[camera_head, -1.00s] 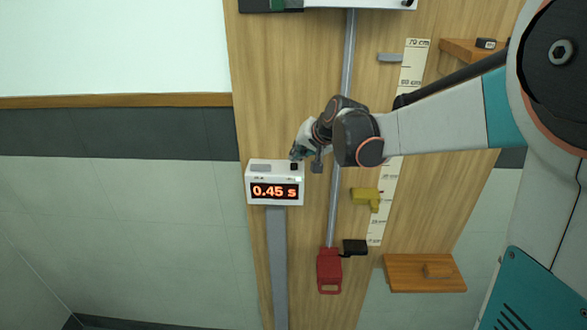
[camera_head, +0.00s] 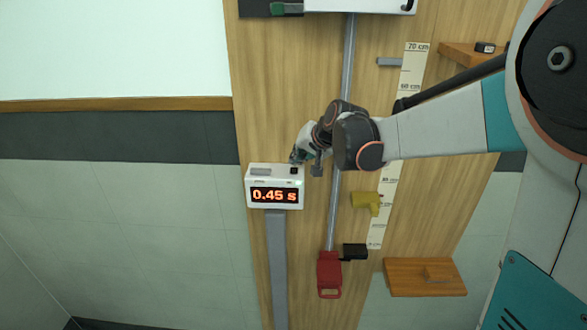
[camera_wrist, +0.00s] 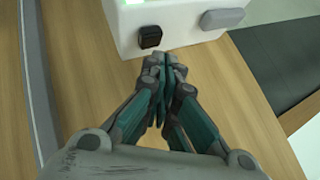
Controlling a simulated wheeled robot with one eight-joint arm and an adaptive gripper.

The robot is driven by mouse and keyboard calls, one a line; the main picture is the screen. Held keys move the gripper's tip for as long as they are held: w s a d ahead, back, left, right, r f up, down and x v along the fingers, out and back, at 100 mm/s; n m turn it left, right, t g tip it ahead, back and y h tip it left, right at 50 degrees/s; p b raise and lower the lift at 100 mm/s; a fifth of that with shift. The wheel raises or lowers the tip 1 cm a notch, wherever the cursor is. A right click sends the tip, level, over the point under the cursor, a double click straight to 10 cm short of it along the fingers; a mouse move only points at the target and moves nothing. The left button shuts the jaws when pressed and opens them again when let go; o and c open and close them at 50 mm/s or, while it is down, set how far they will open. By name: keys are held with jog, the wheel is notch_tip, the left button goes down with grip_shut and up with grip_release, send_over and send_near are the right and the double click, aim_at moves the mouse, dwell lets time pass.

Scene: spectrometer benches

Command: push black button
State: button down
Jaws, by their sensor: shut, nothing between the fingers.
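The black button (camera_head: 293,170) is a small dark square on the top right of a white timer box (camera_head: 258,200), whose red display reads 0.45 s. In the wrist view the black button (camera_wrist: 150,36) sits near the edge of the white box (camera_wrist: 185,22), beside a grey button. My gripper (camera_head: 297,157) is shut and empty. In the head view its tips are just above the black button. In the wrist view the fingertips of my gripper (camera_wrist: 165,60) are close to the button, a little below and right of it. I cannot tell whether they touch it.
The grey button (camera_head: 261,171) is on the box's top left. A metal rail (camera_head: 336,205) rises to the right of the box, with a red handle (camera_head: 329,275) and a yellow piece (camera_head: 366,203) nearby. A wooden shelf (camera_head: 424,277) is at lower right.

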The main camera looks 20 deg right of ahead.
aim_at(297, 168)
jog(key=shift+f, duration=0.1)
jog(key=shift+f+b, duration=0.35)
jog(key=shift+b, duration=0.1)
jog(key=shift+f, duration=0.2)
dwell(0.6)
jog(key=shift+r, duration=0.7)
notch_tip(297, 168, up, 6)
jog(key=p, duration=0.4)
dwell(0.3)
